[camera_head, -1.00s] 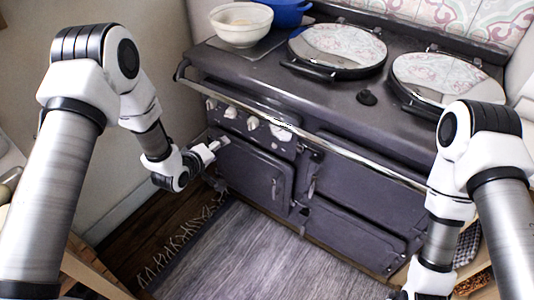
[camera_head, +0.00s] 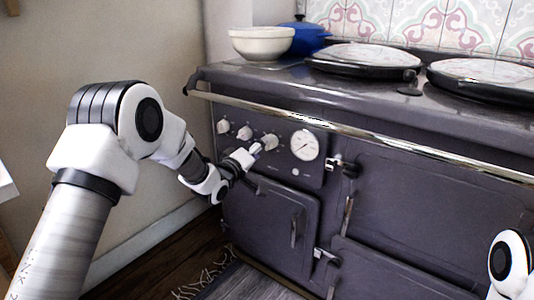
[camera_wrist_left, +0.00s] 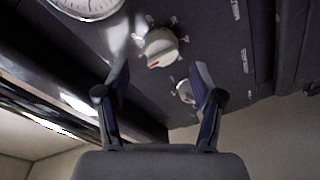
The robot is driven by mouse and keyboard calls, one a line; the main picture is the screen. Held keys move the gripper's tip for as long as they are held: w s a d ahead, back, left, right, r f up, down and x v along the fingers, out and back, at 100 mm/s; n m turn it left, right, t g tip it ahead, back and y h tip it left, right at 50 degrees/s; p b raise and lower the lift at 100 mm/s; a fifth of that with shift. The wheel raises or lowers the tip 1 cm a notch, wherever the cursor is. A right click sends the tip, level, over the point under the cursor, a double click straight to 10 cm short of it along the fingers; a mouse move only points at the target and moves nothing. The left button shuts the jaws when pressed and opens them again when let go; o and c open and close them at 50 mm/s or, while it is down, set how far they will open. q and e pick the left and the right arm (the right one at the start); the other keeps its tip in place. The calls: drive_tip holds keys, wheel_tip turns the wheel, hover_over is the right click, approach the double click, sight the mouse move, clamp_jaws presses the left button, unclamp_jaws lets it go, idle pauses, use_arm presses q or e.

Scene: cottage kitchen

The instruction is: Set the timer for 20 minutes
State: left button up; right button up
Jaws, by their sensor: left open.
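The black range cooker front carries a row of white knobs: left (camera_head: 223,126), middle (camera_head: 245,132) and right (camera_head: 270,142). A round white dial (camera_head: 305,145) sits to their right. I cannot tell which is the timer. My left gripper (camera_head: 255,149) is just in front of the panel, near the middle and right knobs. In the left wrist view the left gripper (camera_wrist_left: 160,80) is open and empty. Beyond its fingers are a knob with a red mark (camera_wrist_left: 161,47), a second knob (camera_wrist_left: 186,90) partly behind a finger, and the cut-off dial (camera_wrist_left: 88,6). My right gripper is out of view.
A chrome rail (camera_head: 350,130) runs across the front above the knobs. An oven door (camera_head: 268,228) is below. A cream bowl (camera_head: 262,43) and blue pot (camera_head: 304,36) stand on top. A wall (camera_head: 110,45) is on the left.

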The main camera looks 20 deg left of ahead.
sight(275, 144)
use_arm(q)
drive_tip(key=x, duration=0.4)
drive_tip(key=shift+w+f+b, duration=0.1)
drive_tip(key=shift+w+b, duration=0.05)
drive_tip(key=shift+b, duration=0.25)
drive_tip(key=c, duration=1.1)
drive_tip(key=shift+c, duration=0.2)
